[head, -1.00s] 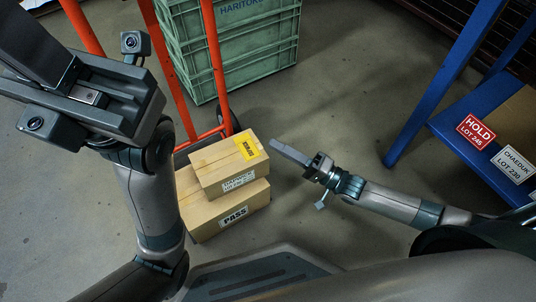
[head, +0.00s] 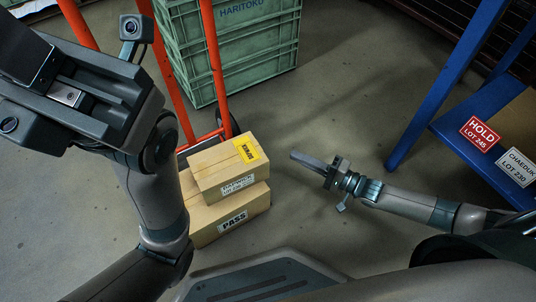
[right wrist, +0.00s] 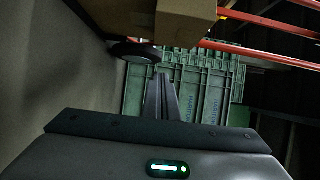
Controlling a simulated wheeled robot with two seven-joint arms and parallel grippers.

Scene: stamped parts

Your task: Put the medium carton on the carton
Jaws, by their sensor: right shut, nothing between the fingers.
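The medium carton (head: 224,168), brown with a yellow label on top and a white label on its front, rests on the larger carton (head: 213,218), which has a PASS label. Both stand at the foot of the orange hand truck. My right gripper (head: 297,156) is to the right of the cartons, apart from them, shut and empty. In the right wrist view its shut fingers (right wrist: 162,98) show below a carton (right wrist: 185,20). My left gripper is large at the upper left of the head view, close to the camera; its fingertips are not clearly seen.
The orange hand truck (head: 214,62) stands behind the cartons. Green stacked crates (head: 235,55) are at the back. A blue rack (head: 436,95) with HOLD (head: 480,134) and lot labels is on the right.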

